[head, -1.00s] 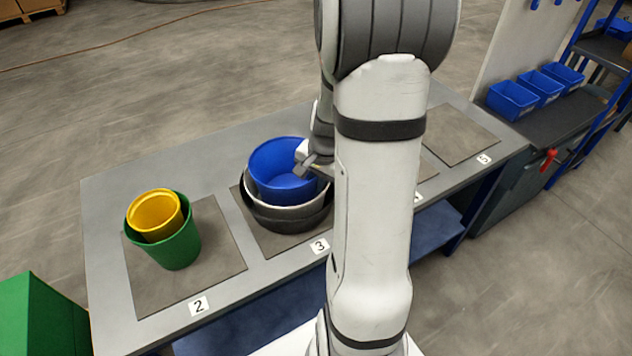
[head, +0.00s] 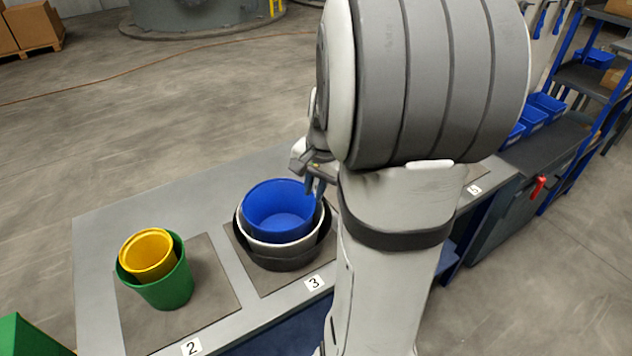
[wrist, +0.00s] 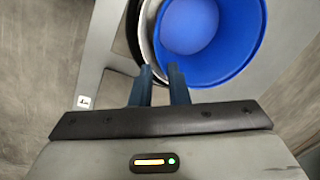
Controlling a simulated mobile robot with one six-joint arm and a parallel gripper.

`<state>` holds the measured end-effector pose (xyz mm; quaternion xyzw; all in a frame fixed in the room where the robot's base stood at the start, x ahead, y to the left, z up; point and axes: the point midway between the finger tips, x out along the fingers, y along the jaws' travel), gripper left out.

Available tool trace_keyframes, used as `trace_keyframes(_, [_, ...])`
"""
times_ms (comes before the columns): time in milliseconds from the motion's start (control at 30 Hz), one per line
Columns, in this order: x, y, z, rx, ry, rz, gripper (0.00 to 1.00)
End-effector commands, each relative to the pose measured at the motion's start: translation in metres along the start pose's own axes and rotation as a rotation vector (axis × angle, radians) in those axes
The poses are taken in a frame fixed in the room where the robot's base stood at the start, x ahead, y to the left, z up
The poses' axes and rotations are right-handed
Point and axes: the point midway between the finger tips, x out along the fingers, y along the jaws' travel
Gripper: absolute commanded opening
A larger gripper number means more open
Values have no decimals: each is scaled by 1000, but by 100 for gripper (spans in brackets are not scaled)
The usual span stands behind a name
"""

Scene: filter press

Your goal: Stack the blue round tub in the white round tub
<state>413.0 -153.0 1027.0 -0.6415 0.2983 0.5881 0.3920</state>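The blue round tub (head: 278,212) sits upright inside the white round tub (head: 243,228), its rim standing above the white rim. In the wrist view the blue tub (wrist: 225,70) fills the upper right, with a thin arc of the white tub (wrist: 147,40) beside it. My gripper (head: 314,188) is just above the right side of the blue rim. In the wrist view the fingers of my gripper (wrist: 161,72) are apart with nothing held between them. The lower part of the blue tub is hidden inside the white one.
A black tub (head: 285,262) surrounds the white tub on the mat marked 3. A yellow tub (head: 148,254) sits in a green tub (head: 170,290) on the mat marked 2. The grey table (head: 110,225) is clear around them. Blue bins (head: 546,104) stand at the right.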

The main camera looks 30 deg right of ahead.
Motion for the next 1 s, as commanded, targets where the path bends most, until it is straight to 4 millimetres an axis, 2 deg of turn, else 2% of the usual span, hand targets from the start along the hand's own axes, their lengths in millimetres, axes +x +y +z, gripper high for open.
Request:
trace_keyframes(167, [-17, -1, 2, -10, 2, 0, 15])
trace_keyframes(267, [-25, -6, 20, -91, 13, 2, 15])
trace_keyframes(367, [-36, -13, 56, -266, 38, 3, 15])
trace_keyframes(500, [-48, -14, 117, -581, 82, 6, 15])
trace_keyframes(600, [-52, -7, 151, -778, 111, 8, 15])
trace_keyframes(700, [-53, 0, 174, -923, 134, 9, 15])
trace_keyframes(833, [-53, 7, 186, -1020, 149, 12, 15])
trace_keyframes(1000, [-53, 8, 188, -1036, 151, 13, 15])
